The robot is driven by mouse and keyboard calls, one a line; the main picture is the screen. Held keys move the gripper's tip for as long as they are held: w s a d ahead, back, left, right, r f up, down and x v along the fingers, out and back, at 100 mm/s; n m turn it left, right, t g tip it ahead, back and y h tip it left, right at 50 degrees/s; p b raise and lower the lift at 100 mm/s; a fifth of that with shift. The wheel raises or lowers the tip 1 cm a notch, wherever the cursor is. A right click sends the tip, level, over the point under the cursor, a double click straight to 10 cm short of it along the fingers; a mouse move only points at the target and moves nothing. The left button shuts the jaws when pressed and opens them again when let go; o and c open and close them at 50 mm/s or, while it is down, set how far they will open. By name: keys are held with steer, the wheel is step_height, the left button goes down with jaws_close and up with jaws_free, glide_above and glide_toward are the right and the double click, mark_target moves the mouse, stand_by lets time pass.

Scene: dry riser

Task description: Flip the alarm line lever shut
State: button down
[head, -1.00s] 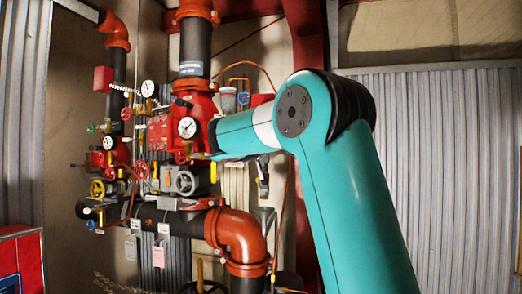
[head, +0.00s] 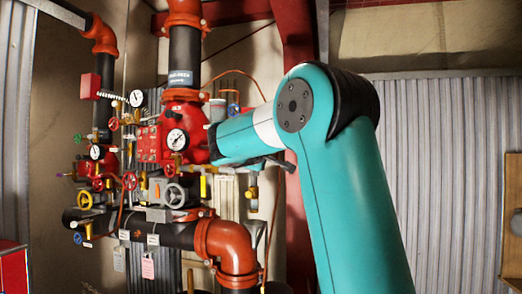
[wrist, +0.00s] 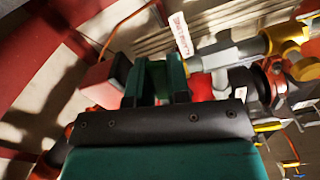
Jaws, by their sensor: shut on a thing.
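My gripper (wrist: 160,80) shows in the wrist view with its two dark green fingers close together. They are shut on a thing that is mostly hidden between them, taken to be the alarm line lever. A white tag with red lettering (wrist: 181,35) hangs just beyond the fingers; I cannot read it surely. Right of the fingers are a grey pipe fitting (wrist: 228,54) and a yellow brass valve part (wrist: 285,38). In the head view my teal arm reaches left to the riser, and it hides the fingers and the lever.
The red riser valve body (head: 183,112) carries a white gauge (head: 177,139). A red box (wrist: 106,78) is close left of the fingers. Corrugated wall (head: 440,170) lies behind my arm.

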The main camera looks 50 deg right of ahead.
steer(key=shift+s+d+r+n+p, duration=0.1)
steer(key=shift+r+n+p, duration=0.6)
steer(key=shift+n, duration=0.5)
steer(key=shift+f, duration=0.1)
steer(key=c, duration=1.1)
jaws_free()
steer(key=shift+b+v, duration=3.95)
steer(key=shift+v, duration=4.8)
